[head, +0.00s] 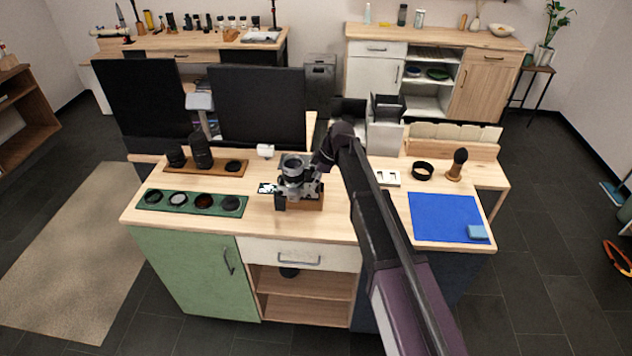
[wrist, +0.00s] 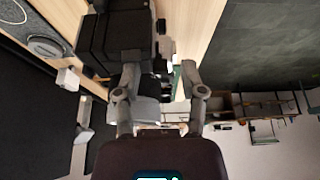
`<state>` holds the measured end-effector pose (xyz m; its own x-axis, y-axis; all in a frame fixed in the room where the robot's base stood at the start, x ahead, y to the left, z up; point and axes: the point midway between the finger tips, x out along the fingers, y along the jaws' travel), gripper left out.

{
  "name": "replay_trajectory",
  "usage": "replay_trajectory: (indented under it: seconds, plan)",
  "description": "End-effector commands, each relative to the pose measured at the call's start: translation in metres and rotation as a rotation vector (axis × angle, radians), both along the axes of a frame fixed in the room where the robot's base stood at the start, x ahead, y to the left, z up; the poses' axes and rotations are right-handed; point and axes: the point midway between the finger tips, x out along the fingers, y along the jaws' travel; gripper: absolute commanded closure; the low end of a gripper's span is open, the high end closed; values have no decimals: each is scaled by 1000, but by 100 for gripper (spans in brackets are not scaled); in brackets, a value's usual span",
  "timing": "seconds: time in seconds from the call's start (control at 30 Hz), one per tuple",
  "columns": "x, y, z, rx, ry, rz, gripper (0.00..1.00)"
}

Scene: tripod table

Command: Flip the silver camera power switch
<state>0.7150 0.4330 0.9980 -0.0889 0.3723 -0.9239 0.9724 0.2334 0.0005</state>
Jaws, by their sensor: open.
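The silver and black camera (head: 293,172) stands on a small wooden block (head: 309,205) in the middle of the wooden table (head: 262,222). My gripper (head: 316,176) is at the camera's right side, partly lost against it. In the wrist view my gripper (wrist: 160,76) has its two grey fingers apart, with nothing clearly held between them. A large black block-shaped thing (wrist: 112,38), possibly part of the camera, is close beyond the left finger. Whether a finger touches it, I cannot tell. The power switch cannot be made out in either view.
A green tray of round filters (head: 220,213) and a wooden tray with lenses (head: 180,169) lie left of the camera. A black ring (head: 422,172), a brush (head: 457,166) and a blue mat (head: 446,217) lie to the right. Two monitors (head: 257,108) (head: 146,102) stand behind.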

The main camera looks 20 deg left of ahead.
Motion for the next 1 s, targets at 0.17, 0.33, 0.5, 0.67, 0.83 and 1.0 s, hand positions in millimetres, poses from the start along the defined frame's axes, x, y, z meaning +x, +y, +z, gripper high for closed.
replay_trajectory:
  seconds: [0.17,0.33,0.5,0.67,0.83,1.0]
  plan:
    - [0,0,0,0,0,0,47]
    - [0,0,0,0,0,0,65]
    - [0,0,0,0,0,0,100]
    - [0,0,0,0,0,0,100]
    - [0,2,1,-25,-6,1,100]
    - [-1,6,3,-105,-25,3,100]
